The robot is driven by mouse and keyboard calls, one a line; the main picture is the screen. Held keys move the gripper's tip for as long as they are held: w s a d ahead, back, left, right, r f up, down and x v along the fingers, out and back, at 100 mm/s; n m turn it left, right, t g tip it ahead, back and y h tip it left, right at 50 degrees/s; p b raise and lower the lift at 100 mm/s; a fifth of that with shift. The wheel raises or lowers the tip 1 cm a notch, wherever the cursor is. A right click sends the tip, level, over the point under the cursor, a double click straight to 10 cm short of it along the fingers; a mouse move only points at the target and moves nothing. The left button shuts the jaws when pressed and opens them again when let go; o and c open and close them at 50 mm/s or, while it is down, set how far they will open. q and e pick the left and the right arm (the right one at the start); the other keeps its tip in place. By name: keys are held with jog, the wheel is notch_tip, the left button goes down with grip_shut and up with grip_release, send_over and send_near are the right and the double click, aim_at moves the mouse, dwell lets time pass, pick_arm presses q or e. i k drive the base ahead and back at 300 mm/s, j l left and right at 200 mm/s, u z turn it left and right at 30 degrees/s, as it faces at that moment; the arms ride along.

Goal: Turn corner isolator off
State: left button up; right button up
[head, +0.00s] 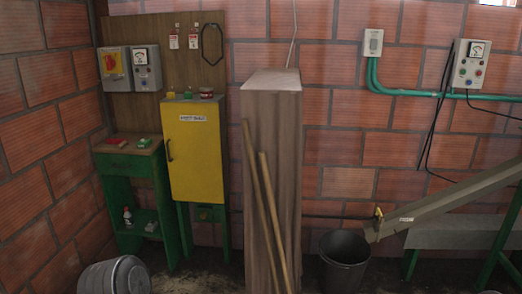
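The corner isolator (112,64) looks like a grey box with a yellow plate and a red switch handle. It is mounted on the wooden backboard at the upper left, close to the room's corner. The handle is small, and I cannot tell its exact position. Beside it on the right is a grey control box (146,68) with a dial and several buttons. Neither of my grippers is in the head view.
A green bench (125,165) stands below the isolator, with a yellow cabinet (194,150) to its right. A tall wooden column (275,170) with two leaning sticks stands mid-view. Buckets (115,277) (343,262) and a sloping chute (440,205) occupy the floor area.

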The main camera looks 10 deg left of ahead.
aim_at(110, 63)
jog(key=i+j, duration=0.25)
jog(key=i+j+z, duration=0.1)
jog(key=j, duration=0.3)
jog(key=i+j+z, duration=0.1)
jog(key=i+j, duration=0.4)
jog(key=j, duration=0.15)
jog(key=i+j+z, duration=0.1)
jog(key=j, duration=0.3)
jog(key=i+j, duration=0.3)
jog(key=i+j+z, duration=0.1)
jog(key=j, duration=0.3)
jog(key=j+z, duration=0.15)
jog(key=j, duration=1.65)
